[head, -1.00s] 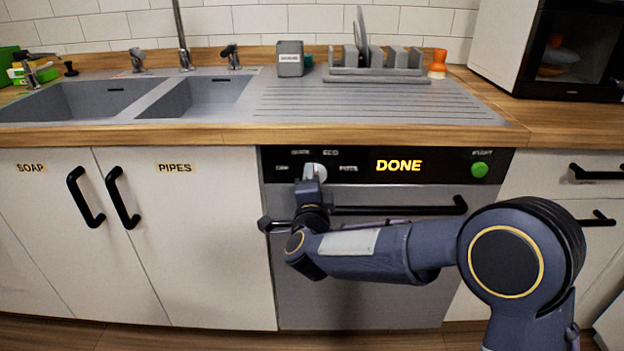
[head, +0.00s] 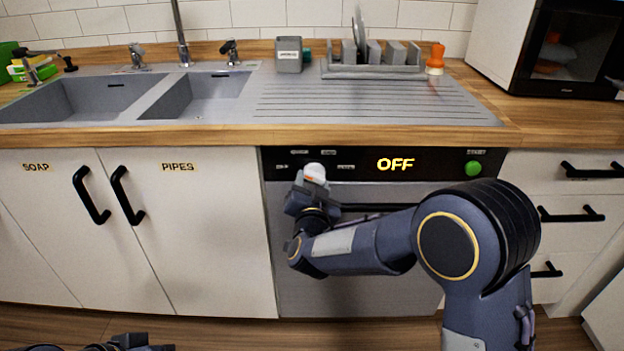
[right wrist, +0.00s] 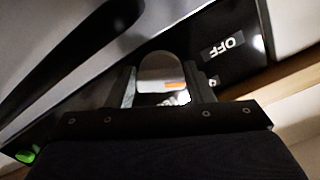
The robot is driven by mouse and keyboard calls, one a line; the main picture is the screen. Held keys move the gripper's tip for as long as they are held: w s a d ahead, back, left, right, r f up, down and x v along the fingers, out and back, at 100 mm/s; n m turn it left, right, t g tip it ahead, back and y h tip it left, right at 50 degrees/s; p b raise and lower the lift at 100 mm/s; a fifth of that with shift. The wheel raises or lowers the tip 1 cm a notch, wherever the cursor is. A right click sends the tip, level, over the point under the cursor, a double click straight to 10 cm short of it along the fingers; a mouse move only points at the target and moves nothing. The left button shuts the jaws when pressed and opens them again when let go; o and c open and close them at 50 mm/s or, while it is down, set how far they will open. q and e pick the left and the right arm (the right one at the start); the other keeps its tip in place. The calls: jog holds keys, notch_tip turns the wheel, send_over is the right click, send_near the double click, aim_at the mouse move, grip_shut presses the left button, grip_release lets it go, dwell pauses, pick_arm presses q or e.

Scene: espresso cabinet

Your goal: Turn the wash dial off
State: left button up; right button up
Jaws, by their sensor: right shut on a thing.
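The wash dial (head: 314,172) is a white round knob with an orange mark on the dishwasher's black panel (head: 440,168). The panel's display (head: 395,164) reads OFF in yellow. My right gripper (head: 310,186) is at the dial, and its fingers cover the dial's lower part in the head view. In the right wrist view the dial (right wrist: 160,68) sits between the two fingers (right wrist: 162,88), which are shut on it. A printed OFF label (right wrist: 222,45) shows beside it. Part of what looks like my left gripper (head: 130,343) shows at the bottom edge; its fingers are not clear.
A green button (head: 473,168) is at the panel's right. The dishwasher handle (head: 370,207) runs below the panel, partly behind my right arm. The worktop edge (head: 200,136) juts above. Cupboard handles (head: 90,195) stick out at left, drawer handles (head: 570,214) at right.

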jog(key=shift+f+n+p, duration=0.1)
jog(key=shift+n+p, duration=0.35)
jog(key=shift+n, duration=0.75)
jog(key=shift+o, duration=0.2)
jog(key=shift+c, duration=0.2)
jog(key=o, duration=1)
jog(key=s, duration=0.7)
jog(key=shift+s+p, duration=0.35)
jog(key=shift+s, duration=0.05)
